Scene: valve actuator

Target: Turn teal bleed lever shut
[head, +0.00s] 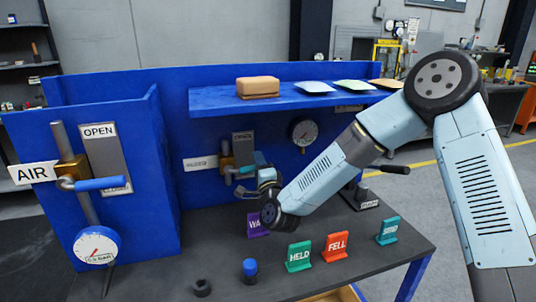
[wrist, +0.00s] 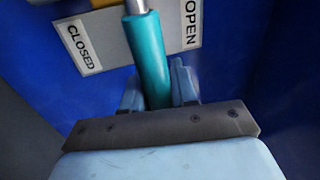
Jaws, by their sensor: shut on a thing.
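The teal bleed lever (wrist: 148,48) stands out from its metal stem in the wrist view and runs down between the two fingers of my gripper (wrist: 156,88). My gripper is shut on its sleeve. Behind it is a grey plate with a CLOSED label (wrist: 82,46) on the left and an OPEN label (wrist: 191,24) on the right; the lever crosses between them.
A blue shelf (head: 215,100) carrying a brown block (head: 257,87) overhangs the valve. A pressure gauge (head: 303,132) is to its right. Below, a purple sign (head: 257,226), a green HELD sign (head: 299,256) and a red FELL sign (head: 336,247) stand on the bench. A blue-handled AIR valve (head: 98,184) is far left.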

